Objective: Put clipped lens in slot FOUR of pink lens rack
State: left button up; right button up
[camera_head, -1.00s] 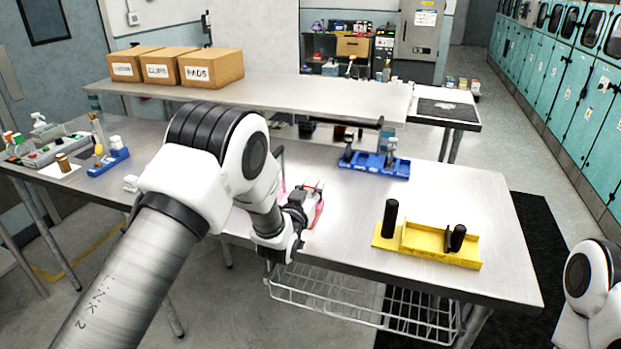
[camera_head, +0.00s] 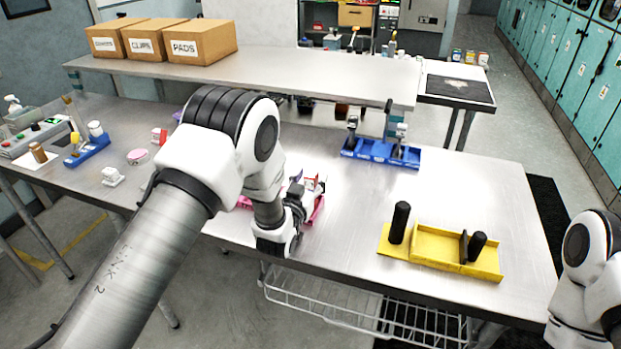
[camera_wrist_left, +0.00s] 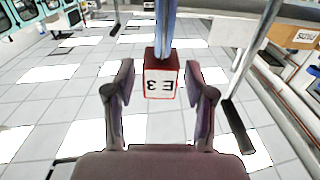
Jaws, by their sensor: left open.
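The pink lens rack (camera_head: 318,212) lies on the steel table, largely hidden behind my left gripper and wrist; its slot numbers cannot be read. Small red and white pieces (camera_head: 312,184) stand at it, just right of my left gripper (camera_head: 297,190). In the left wrist view my left gripper (camera_wrist_left: 157,88) is open. A red-edged block with a white label (camera_wrist_left: 160,83), its marking upside down like "E3", shows between the fingers with gaps on both sides. A blue upright strip (camera_wrist_left: 165,28) rises from it. I cannot tell which piece is the clipped lens. My right gripper is out of view.
A blue rack (camera_head: 380,153) stands behind on the right. A yellow tray (camera_head: 440,247) with black upright pieces is at the front right. Small items and a blue holder (camera_head: 88,150) lie at the left. Cardboard boxes (camera_head: 198,43) sit on the raised shelf.

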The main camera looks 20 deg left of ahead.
pick_arm(q)
jog(key=shift+f, duration=0.1)
jog(key=shift+s+f, duration=0.1)
jog(key=shift+s, duration=0.25)
jog(key=s+b, duration=0.3)
jog(key=s, duration=0.8)
jog(key=shift+a+r, duration=0.2)
